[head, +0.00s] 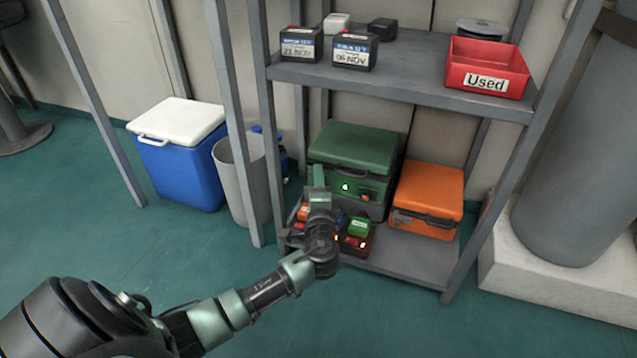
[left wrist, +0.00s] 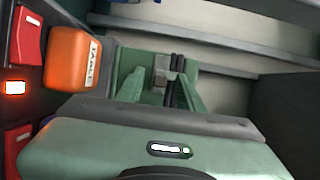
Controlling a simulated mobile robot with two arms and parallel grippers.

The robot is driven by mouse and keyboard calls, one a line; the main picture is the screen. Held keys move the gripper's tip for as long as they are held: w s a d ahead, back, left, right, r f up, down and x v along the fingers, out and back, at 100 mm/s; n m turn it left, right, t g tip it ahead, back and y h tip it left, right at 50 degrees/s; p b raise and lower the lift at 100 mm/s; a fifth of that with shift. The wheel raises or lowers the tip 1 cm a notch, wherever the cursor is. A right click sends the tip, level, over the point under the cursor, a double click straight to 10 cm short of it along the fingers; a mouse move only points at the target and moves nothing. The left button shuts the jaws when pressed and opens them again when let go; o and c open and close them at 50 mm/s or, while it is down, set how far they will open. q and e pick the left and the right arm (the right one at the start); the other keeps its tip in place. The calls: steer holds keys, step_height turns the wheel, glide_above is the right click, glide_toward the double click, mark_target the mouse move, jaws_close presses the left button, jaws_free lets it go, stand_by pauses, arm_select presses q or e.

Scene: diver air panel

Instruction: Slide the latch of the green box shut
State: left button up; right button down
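The green box (head: 355,146) stands on the lower shelf with its lid down. A small green light (head: 346,187) glows on its front. Right of the light is a small orange piece (head: 367,196) that looks like the latch; its exact position is too small to tell. My left gripper (head: 319,178) is in front of the box's left part, left of the light, and hides some of the front. In the left wrist view its fingers (left wrist: 160,92) stand apart, with no clear grip on anything. The latch is not clear in that view. My right gripper is not in view.
A red charger (head: 355,245) with a green block (head: 359,227) sits close below my gripper. An orange block (left wrist: 75,58) is close by at left in the wrist view. An orange case (head: 428,193) stands right of the box. The upper shelf (head: 420,70) overhangs.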

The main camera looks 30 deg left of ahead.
arm_select(q)
jaws_close()
stand_by(1.3)
